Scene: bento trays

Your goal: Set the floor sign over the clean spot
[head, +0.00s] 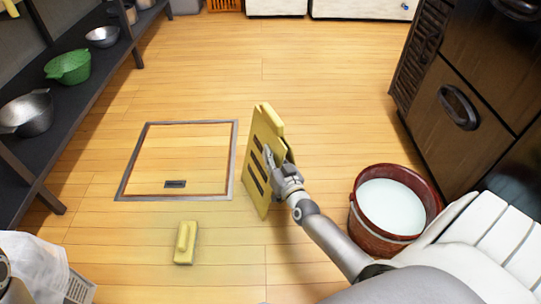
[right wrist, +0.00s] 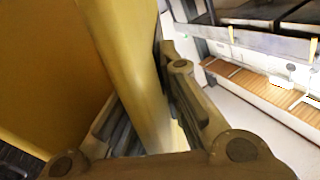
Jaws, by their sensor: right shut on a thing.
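The yellow floor sign (head: 262,150) stands tall and tilted in the middle of the head view, with dark slots on its face. My right gripper (head: 279,168) is shut on its right side. In the right wrist view the yellow panel of the sign (right wrist: 135,60) passes between the fingers of my right gripper (right wrist: 150,115). Whether the sign's lower tip touches the floor is unclear. No distinctly marked clean spot stands out on the wooden floor (head: 330,90). My left gripper is not in view.
A metal-framed floor hatch (head: 236,140) lies left of the sign. A yellow scrubbing block (head: 186,243) lies in front of it. A brown bucket (head: 362,222) of pale liquid stands right, near dark cabinets (head: 455,150). A dark shelf (head: 95,75) with bowls lines the left. The far floor is clear.

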